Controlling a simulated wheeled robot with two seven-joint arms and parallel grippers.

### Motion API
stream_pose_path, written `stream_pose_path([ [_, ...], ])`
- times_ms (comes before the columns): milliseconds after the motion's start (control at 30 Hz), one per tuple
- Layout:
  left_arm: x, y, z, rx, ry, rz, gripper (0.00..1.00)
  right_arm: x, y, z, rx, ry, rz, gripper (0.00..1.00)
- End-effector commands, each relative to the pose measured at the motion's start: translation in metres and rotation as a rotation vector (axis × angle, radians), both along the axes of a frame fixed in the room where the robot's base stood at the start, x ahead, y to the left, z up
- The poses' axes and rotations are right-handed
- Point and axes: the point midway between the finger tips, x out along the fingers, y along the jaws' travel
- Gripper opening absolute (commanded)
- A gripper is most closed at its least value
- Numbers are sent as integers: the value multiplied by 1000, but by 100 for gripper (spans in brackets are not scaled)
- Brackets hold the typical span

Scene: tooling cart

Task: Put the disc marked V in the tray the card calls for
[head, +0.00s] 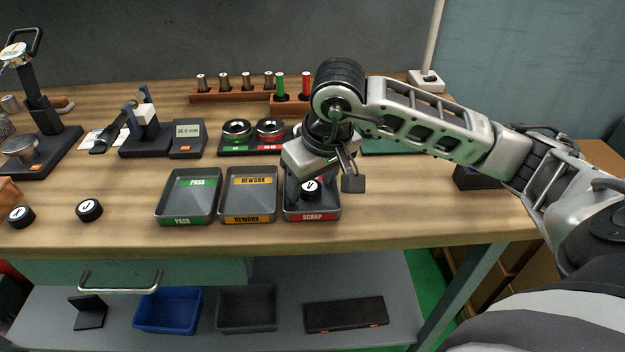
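The disc marked V (310,189) is black with a white top and shows inside the red-labelled SCRAP tray (313,217), low and close to its floor. My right gripper (309,192) points down into this tray with its dark fingers around the disc. I cannot tell whether they press on it or stand just clear. The green-labelled PASS tray (181,221) and the orange-labelled REWORK tray (248,219) stand to the left, both empty. I can make out no readable card. My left gripper is out of view.
A disc marked J (89,209) and another disc (21,216) lie left of the trays. Behind stand a gauge with a display (187,132), ring gauges (237,130) and a wooden rack of pins (232,95). The bench front edge is close before the trays.

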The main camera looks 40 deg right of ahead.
Motion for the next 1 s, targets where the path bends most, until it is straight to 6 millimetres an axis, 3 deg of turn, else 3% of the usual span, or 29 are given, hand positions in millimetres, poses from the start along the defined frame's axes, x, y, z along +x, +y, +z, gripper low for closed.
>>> stream_pose_path([
  [300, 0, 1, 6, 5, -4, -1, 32, -1, 0, 9, 0, -2, 0, 57],
  [700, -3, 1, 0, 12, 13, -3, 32, -22, -1, 88, 0, -6, 0, 57],
  [1000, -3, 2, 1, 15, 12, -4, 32, -32, -1, 118, 0, -1, 0, 57],
])
